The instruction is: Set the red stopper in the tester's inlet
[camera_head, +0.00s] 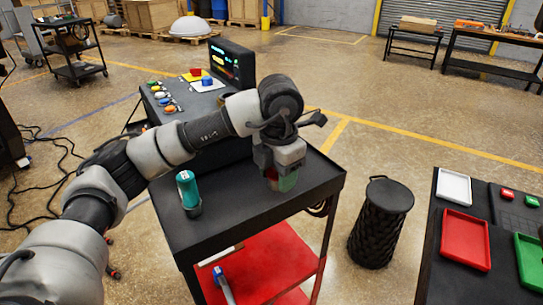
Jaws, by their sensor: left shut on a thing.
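The black tester (232,65) with a lit screen stands at the back of the black cart. A small red piece (195,72), possibly the red stopper, sits on a yellow pad on its top, beside a blue piece (207,80) on a white pad. My left gripper (280,168) points down over the cart's right part, shut on a small green and reddish object (285,182), mostly hidden by the fingers. I cannot make out the tester's inlet; my arm covers part of the tester. My right gripper is out of view.
A teal cylinder (188,190) stands on the cart top (225,215) at the left. Below is a red shelf (265,265). A table at far right holds a red tray (465,239), a white tray (454,187) and a green tray (531,260).

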